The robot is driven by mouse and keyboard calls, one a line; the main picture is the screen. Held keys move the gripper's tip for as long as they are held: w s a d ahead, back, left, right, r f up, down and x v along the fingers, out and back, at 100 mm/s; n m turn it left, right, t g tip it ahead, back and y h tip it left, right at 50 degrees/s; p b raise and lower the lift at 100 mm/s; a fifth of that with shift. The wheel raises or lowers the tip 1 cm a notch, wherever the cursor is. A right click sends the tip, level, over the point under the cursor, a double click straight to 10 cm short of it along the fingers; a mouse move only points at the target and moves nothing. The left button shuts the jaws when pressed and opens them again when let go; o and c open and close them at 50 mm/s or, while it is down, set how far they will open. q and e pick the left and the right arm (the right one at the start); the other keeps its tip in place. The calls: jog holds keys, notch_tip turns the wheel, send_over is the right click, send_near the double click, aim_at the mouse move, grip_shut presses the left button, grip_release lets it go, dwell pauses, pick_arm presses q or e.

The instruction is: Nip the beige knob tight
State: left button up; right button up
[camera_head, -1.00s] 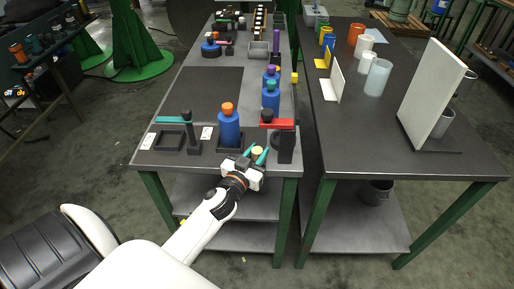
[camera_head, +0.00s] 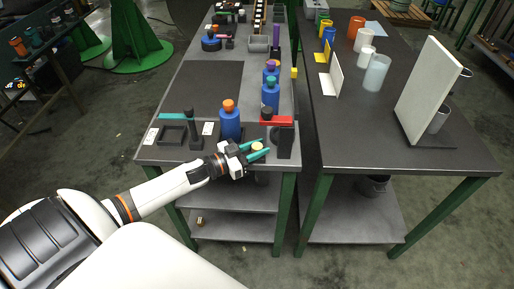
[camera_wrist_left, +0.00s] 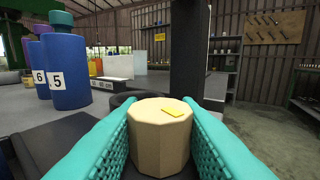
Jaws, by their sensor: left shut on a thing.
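The beige knob (camera_wrist_left: 160,135) is faceted, with a yellow mark on its top, and sits at the front edge of the left table. In the head view the knob (camera_head: 257,147) shows small between my teal fingertips. My left gripper (camera_head: 256,149) comes in from the left and is shut on the knob. In the left wrist view the teal fingers (camera_wrist_left: 161,140) press on both sides of it. What lies under the knob is mostly hidden. My right gripper is not in view.
A blue bottle with an orange cap (camera_head: 230,120) stands close behind my gripper. A dark stand with a red bar (camera_head: 283,135) is just right of the knob. A dark stand with a teal bar (camera_head: 192,130) is to the left. A gap separates the two tables.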

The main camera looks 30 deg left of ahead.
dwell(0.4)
pick_arm(q)
jog(key=o, duration=1)
jog(key=shift+w, duration=0.1)
jog(key=shift+c, duration=0.2)
jog(key=v, duration=1.2)
jog(key=shift+b, duration=0.4)
jog(key=shift+f, duration=0.1)
